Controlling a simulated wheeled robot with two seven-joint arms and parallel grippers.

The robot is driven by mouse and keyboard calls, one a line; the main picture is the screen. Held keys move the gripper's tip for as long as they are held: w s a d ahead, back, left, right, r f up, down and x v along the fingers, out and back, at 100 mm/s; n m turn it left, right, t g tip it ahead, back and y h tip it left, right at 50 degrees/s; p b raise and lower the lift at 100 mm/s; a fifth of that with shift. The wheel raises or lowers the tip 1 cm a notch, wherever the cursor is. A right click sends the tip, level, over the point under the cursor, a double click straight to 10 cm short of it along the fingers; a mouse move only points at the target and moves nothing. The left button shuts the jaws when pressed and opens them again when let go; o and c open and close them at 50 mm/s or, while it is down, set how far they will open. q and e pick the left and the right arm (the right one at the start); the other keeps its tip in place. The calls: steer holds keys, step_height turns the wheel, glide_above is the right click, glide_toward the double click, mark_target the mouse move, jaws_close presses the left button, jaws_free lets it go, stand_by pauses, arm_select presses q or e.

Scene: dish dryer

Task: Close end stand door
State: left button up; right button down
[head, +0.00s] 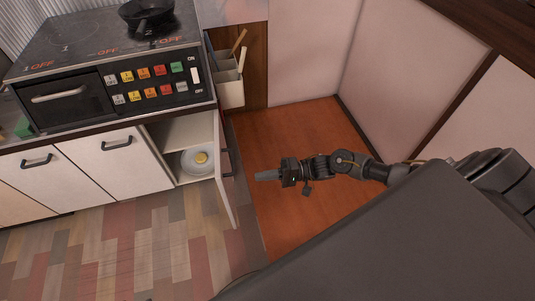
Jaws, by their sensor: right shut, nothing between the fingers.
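The end stand door (224,185) is a white panel at the right end of the counter unit. It stands wide open, swung out toward me, with its dark handle (226,156) on the right side. Through the opening the cabinet (187,132) shows a shelf and white dishes (196,161) with something yellow on top. My right gripper (258,176) comes in from the right and points left. It is shut and empty, a short way right of the door and apart from it in the picture. My left gripper is not in view.
A stove (97,50) with a black pan (146,14) tops the counter. Two shut white doors (117,145) (37,164) are to the left. A utensil holder (230,82) hangs at the counter's right end. The orange-brown floor right of the door is clear.

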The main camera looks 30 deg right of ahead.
mark_target(223, 181)
steer(key=x, duration=0.9)
steer(key=shift+b, duration=0.35)
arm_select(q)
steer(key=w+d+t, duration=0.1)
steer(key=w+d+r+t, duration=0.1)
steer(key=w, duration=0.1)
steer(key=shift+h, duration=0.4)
arm_select(e)
steer(key=shift+w+a, duration=0.15)
steer(key=shift+a, duration=0.2)
